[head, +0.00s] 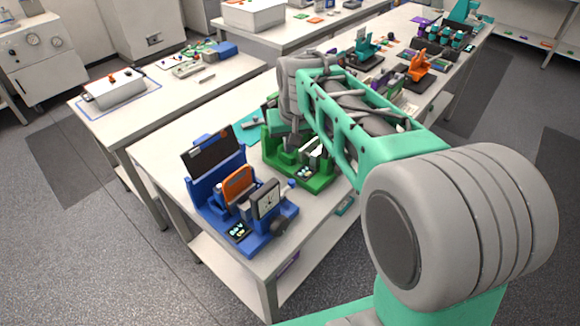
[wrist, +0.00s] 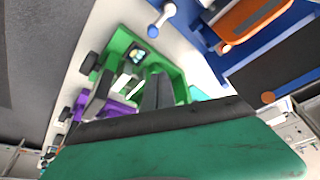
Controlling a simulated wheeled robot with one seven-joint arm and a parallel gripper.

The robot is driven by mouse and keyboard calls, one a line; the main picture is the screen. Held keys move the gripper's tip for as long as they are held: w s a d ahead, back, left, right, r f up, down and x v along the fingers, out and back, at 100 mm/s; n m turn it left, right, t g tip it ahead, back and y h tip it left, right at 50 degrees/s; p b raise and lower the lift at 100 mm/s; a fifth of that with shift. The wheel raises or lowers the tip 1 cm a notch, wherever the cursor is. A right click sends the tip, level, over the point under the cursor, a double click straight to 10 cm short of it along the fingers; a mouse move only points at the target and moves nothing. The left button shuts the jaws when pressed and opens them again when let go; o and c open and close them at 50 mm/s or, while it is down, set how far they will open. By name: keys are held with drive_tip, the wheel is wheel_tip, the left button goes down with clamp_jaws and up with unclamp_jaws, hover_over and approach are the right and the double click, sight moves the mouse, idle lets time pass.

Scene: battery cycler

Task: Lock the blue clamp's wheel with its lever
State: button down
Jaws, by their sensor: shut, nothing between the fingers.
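The blue clamp (head: 255,240) stands at the near left end of the bench, with an orange block (head: 238,184) and a grey framed plate (head: 265,198) in it. A dark round wheel (head: 279,227) shows low on its right side. A small lever with a pale blue knob (head: 291,183) sticks up by the plate. In the wrist view, part of the blue clamp (wrist: 205,38) is at top right, beside a pale, ball-ended lever (wrist: 163,14). My gripper (wrist: 158,82) is shut and empty, over the green fixture, apart from the blue clamp.
The green fixture (head: 312,182) stands just behind the blue clamp, under my arm. Orange (head: 418,66) and teal devices (head: 366,46) stand farther along the bench. A narrow bare strip of bench (head: 165,165) lies left of the blue clamp.

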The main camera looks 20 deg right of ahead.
sight(286, 189)
drive_tip(key=p+x, duration=0.1)
drive_tip(key=x, duration=0.8)
drive_tip(key=shift+f+p, duration=0.3)
drive_tip(key=shift+p, duration=0.1)
drive_tip(key=s+p, duration=0.1)
drive_tip(key=s, duration=0.2)
drive_tip(key=shift+s+a+r, duration=0.1)
drive_tip(key=shift+s+a, duration=0.05)
drive_tip(key=shift+s, duration=0.2)
